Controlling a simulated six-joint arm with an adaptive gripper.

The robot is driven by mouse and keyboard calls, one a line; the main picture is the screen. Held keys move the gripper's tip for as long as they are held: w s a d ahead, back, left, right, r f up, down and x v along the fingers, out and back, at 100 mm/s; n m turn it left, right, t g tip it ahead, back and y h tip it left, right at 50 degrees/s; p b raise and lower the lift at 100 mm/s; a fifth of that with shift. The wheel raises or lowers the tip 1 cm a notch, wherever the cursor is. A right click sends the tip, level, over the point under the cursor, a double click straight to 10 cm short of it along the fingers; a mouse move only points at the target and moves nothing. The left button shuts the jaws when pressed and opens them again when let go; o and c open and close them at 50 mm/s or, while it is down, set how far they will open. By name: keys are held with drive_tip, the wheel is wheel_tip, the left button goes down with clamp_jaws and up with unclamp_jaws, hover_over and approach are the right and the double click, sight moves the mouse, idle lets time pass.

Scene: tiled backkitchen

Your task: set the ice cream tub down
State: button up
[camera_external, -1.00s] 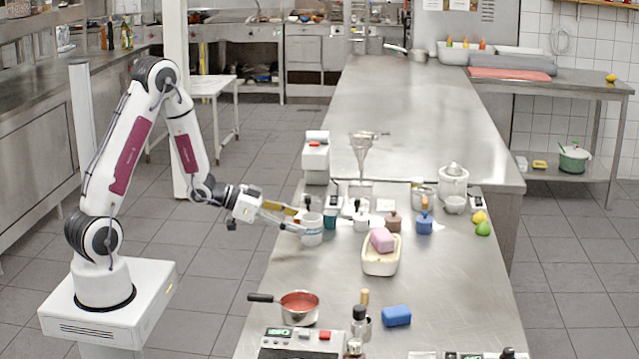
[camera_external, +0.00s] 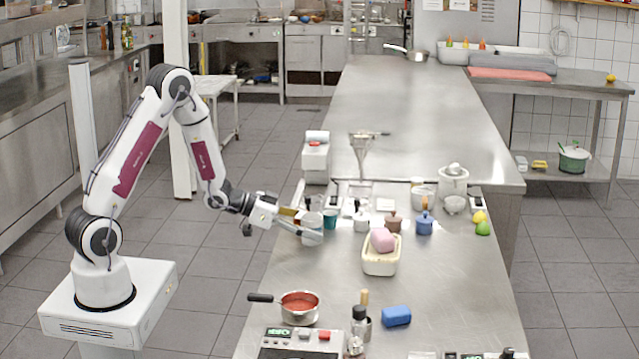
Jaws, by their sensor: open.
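The ice cream tub, which I take to be the small white round tub with a bluish band (camera_external: 312,237), stands at the left edge of the steel table. My gripper (camera_external: 311,225) reaches in from the left at the tub, with one finger on the far side and one on the near side. Its jaws are open. The fingers partly hide the tub, and I cannot tell whether they touch it.
A teal cup (camera_external: 330,220) stands just behind the tub. A cream dish (camera_external: 380,268) with a pink block is to the right. A red-filled saucepan (camera_external: 299,305) stands nearer the camera. The table between saucepan and tub is clear.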

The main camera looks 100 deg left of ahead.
drive_tip(key=shift+c, duration=0.4)
drive_tip(key=c, duration=1.2)
drive_tip(key=shift+o, duration=0.2)
drive_tip(key=shift+r, duration=0.1)
wheel_tip(320, 180, up, 10)
